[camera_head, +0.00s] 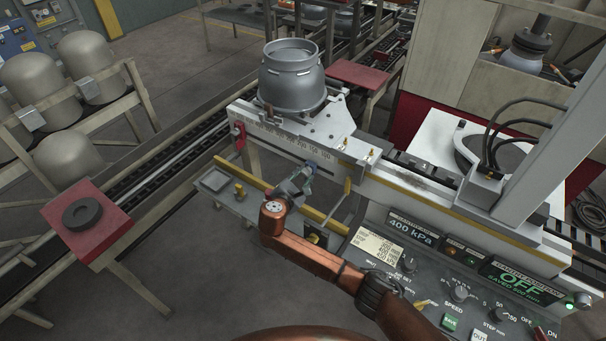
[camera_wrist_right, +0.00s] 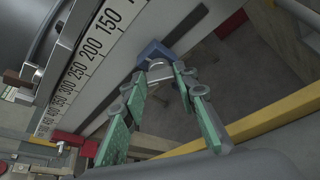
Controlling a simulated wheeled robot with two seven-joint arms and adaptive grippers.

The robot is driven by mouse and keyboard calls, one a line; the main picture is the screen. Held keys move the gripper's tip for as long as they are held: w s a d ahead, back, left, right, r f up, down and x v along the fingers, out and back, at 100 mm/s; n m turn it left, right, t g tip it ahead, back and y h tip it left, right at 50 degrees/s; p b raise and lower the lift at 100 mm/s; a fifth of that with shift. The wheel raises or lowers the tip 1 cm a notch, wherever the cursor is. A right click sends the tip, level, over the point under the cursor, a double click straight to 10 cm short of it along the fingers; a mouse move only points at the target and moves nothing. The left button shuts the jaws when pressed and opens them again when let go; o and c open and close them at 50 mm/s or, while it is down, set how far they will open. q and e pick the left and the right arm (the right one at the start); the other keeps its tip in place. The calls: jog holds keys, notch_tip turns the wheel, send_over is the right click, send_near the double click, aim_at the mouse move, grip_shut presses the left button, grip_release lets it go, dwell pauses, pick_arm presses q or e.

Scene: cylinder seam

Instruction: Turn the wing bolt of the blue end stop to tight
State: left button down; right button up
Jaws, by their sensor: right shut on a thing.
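The blue end stop (camera_wrist_right: 152,52) sits at the lower edge of the numbered white rail in the right wrist view, close to the 150 and 200 marks. Its pale grey wing bolt (camera_wrist_right: 160,74) points toward the camera. My right gripper (camera_wrist_right: 161,77) has its green-padded fingers on either side of the wing bolt, shut on it at the fingertips. In the head view my right gripper (camera_head: 301,180) reaches up to the front of the rail (camera_head: 290,143), and it largely hides the blue stop and bolt. My left gripper is not in view.
A grey metal vessel (camera_head: 293,78) stands on the fixture above the rail. A red clamp (camera_head: 237,136) is at the rail's left end. The control panel (camera_head: 432,262) lies at the lower right.

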jog(key=shift+s+d+f+m+t+y, duration=0.15)
jog(key=shift+m+t+y, duration=0.15)
jog(key=shift+m+t, duration=0.35)
jog(key=shift+m, duration=0.25)
jog(key=o, duration=1.2)
jog(key=shift+c, duration=0.2)
jog(key=v, duration=1.2)
